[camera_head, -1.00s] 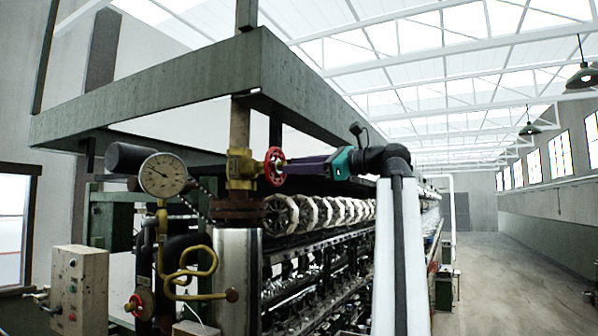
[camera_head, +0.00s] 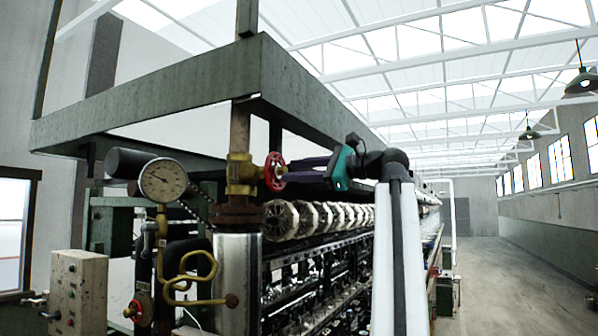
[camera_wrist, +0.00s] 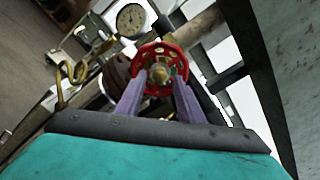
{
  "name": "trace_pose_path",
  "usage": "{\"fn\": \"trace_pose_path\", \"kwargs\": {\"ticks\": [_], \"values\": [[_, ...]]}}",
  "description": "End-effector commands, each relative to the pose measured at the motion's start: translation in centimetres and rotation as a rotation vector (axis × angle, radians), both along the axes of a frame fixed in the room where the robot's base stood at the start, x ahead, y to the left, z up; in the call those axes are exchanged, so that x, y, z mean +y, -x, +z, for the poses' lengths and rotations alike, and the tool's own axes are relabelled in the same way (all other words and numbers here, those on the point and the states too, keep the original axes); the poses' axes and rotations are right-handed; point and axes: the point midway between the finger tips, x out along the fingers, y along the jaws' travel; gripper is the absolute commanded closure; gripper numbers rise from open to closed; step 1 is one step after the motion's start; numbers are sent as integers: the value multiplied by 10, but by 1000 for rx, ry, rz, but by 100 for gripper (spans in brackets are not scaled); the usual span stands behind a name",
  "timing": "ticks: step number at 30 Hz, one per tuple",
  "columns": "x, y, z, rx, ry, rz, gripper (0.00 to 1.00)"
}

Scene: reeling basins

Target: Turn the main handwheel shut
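The main handwheel (camera_head: 275,171) is a red spoked wheel on a brass valve (camera_head: 240,172) in the upright pipe. It also shows in the wrist view (camera_wrist: 160,60), with its brass hub in the middle. My gripper (camera_head: 286,172) has purple fingers and a teal palm, and it faces the wheel from the right. In the wrist view the fingers (camera_wrist: 158,84) stand apart, with their tips at the left and right of the wheel's lower part. They overlap the rim in the picture; whether they touch it I cannot tell. Nothing is clamped between them.
A pressure gauge (camera_head: 162,180) and a curled yellow pipe (camera_head: 190,276) are left of the valve. A smaller red handwheel (camera_head: 134,308) sits low near the control box (camera_head: 79,291). A green beam (camera_head: 175,90) runs overhead. The aisle floor (camera_head: 505,285) at right is clear.

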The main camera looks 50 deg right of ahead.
Motion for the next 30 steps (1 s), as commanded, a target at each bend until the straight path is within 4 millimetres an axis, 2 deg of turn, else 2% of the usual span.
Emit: {"fn": "trace_pose_path", "kwargs": {"ticks": [12, 21, 23, 27, 30], "values": [[6, -24, 0, 0, -1, 0, 66], [6, -26, 0, 0, -1, 0, 66], [6, -26, 0, 0, -1, 0, 74], [6, -26, 0, 0, -1, 0, 98], [6, -26, 0, 0, -2, 0, 99]]}}
